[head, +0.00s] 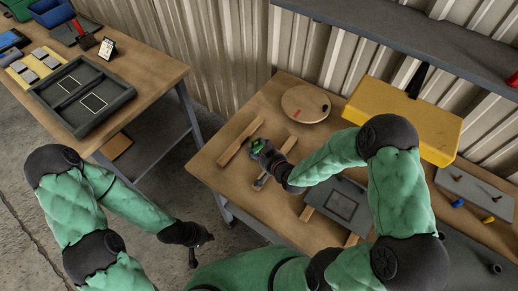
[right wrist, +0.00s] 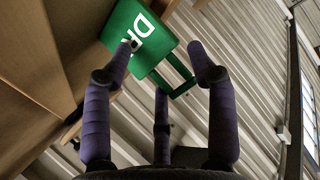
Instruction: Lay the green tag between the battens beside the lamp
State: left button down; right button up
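The green tag (head: 260,144) with white lettering shows in the right wrist view (right wrist: 140,38), between the fingertips of my right gripper (right wrist: 165,52). The wall shows through its frame-like end, so it appears held above the bench. In the head view my right gripper (head: 262,152) is over the bench between two wooden battens, the left one (head: 241,142) and the right one (head: 275,165), which it partly hides. I cannot pick out the lamp for certain; a round tan disc (head: 305,104) with a red mark lies behind the battens. My left gripper (head: 200,248) hangs low, empty, off the bench.
A grey plate (head: 338,200) lies across more wooden strips, partly behind my right arm. A yellow box (head: 405,118) and a grey panel with pegs (head: 475,192) are at the right. A dark shelf (head: 420,45) overhangs the back. A second table (head: 150,85) holds a dark tray (head: 80,97).

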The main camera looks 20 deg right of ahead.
jog(key=shift+r, duration=0.1)
jog(key=shift+s+r, duration=0.1)
jog(key=p+v, duration=0.2)
jog(key=v, duration=0.9)
jog(key=shift+s, duration=0.35)
jog(key=shift+d, duration=0.15)
